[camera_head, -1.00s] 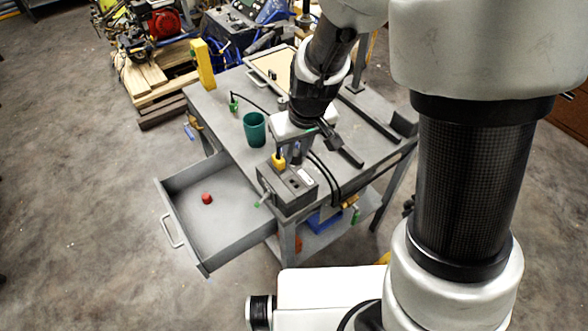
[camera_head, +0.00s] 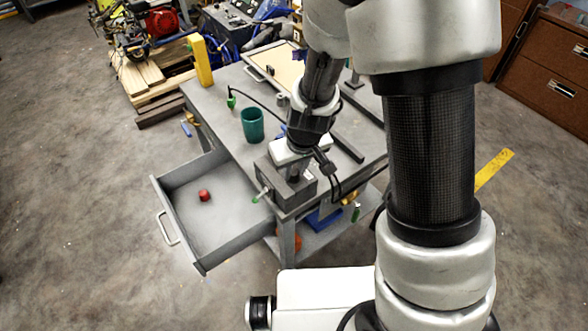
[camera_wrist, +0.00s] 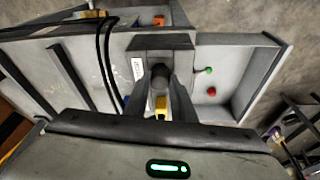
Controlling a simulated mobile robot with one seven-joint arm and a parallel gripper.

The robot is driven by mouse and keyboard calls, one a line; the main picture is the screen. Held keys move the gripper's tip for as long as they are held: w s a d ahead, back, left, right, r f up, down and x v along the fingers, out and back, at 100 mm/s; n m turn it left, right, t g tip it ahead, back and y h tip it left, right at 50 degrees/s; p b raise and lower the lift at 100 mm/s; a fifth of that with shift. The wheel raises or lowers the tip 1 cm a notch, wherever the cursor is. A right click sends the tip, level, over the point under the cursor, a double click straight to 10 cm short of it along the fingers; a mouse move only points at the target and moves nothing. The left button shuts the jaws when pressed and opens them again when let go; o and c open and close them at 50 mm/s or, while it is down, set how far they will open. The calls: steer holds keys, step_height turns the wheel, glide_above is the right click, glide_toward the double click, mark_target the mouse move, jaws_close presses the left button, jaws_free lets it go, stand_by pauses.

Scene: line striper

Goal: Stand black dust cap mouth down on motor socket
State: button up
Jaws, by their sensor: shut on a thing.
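My gripper (camera_wrist: 160,92) points down over the grey socket box (camera_head: 299,192) at the table's front corner. Its fingers are shut on the black dust cap (camera_wrist: 160,74), a dark round shape between the fingertips in the wrist view. The box top, with its white label (camera_wrist: 138,70), also shows there. The motor socket cannot be made out; the cap and fingers cover the middle of the box top. I cannot tell whether the cap touches the box. A yellow plug (camera_wrist: 161,103) shows between the fingers, nearer the wrist.
An open drawer (camera_head: 170,206) at the left holds a red cap (camera_head: 204,195). A teal cup (camera_head: 252,124) stands behind the box. Black cables (camera_wrist: 105,60) run beside it. A yellow post (camera_head: 202,62) stands at the table's back left.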

steer(key=shift+f, duration=0.15)
steer(key=o, duration=1)
steer(key=s+d+r+m+p, duration=0.1)
steer(key=s+d+r, duration=0.15)
steer(key=r, duration=0.55)
steer(key=s+d+r+t+p, duration=0.1)
steer(key=s+d+r, duration=0.15)
steer(key=r, duration=0.55)
steer(key=s+d+r+m+p, duration=0.1)
steer(key=s+r, duration=0.2)
steer(key=r, duration=0.5)
steer(key=s+d+r+m+t+h, duration=0.1)
steer(key=s+d+r+m, duration=0.1)
steer(key=s+d+r, duration=0.4)
steer(key=shift+s+d+r+m+t, duration=0.15)
steer(key=shift+s+r+m+t, duration=0.15)
steer(key=shift+s+r, duration=0.55)
steer(key=shift+s+f, duration=0.2)
steer(key=shift+f, duration=0.05)
